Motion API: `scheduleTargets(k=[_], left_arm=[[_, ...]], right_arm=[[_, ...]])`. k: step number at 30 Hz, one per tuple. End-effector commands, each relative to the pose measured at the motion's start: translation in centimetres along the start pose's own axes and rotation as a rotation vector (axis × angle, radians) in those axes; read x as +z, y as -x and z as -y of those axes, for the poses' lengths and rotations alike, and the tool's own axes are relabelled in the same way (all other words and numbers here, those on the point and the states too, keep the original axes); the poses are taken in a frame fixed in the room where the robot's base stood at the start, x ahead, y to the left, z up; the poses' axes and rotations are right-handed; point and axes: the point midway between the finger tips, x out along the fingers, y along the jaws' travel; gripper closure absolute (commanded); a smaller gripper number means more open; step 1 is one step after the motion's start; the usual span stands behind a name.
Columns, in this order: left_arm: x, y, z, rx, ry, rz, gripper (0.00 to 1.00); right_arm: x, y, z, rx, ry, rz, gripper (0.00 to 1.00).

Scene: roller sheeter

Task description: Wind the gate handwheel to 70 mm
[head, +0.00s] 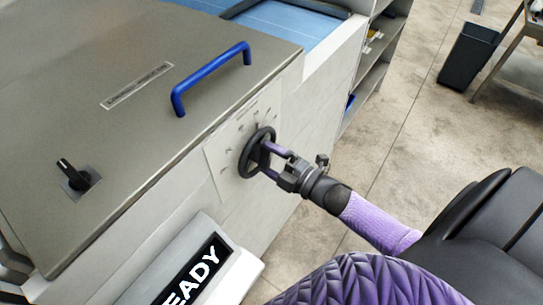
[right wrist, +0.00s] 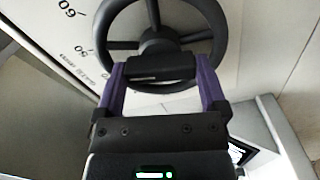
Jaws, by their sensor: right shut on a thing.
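The black gate handwheel (head: 257,152) is on the machine's side panel in the head view. It has a round rim with spokes and also shows in the right wrist view (right wrist: 215,22). My right gripper (head: 268,160) is at the wheel's near side, its two purple fingers shut on a black grip (right wrist: 160,68) of the wheel. A printed scale plate (head: 222,152) lies behind the wheel; in the right wrist view 60 and 50 can be read on it. I cannot make out a pointer. My left gripper is not in view.
A steel cover (head: 110,60) with a blue handle (head: 212,75) tops the machine. A black knob (head: 75,175) is at its left. A display (head: 195,275) showing "EADY" is below. A shelf (head: 385,35) and a dark bin (head: 468,55) stand behind.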

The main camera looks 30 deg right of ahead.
Motion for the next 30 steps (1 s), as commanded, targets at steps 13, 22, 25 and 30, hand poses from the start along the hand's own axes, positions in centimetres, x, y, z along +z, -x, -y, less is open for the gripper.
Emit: scheduleTargets(k=[13,22,25,30], left_arm=[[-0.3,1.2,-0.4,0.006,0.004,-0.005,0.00],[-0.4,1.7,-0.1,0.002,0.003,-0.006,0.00],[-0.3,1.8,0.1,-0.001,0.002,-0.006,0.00],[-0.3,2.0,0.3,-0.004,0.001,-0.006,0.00]], right_arm=[[0.0,0.0,0.0,-0.003,-0.420,0.001,0.68],[0.0,0.0,0.0,-0.003,-0.698,0.002,0.68],[0.0,0.0,0.0,-0.003,-0.783,0.002,0.68],[0.0,0.1,0.1,-0.003,-0.906,0.002,0.68]])
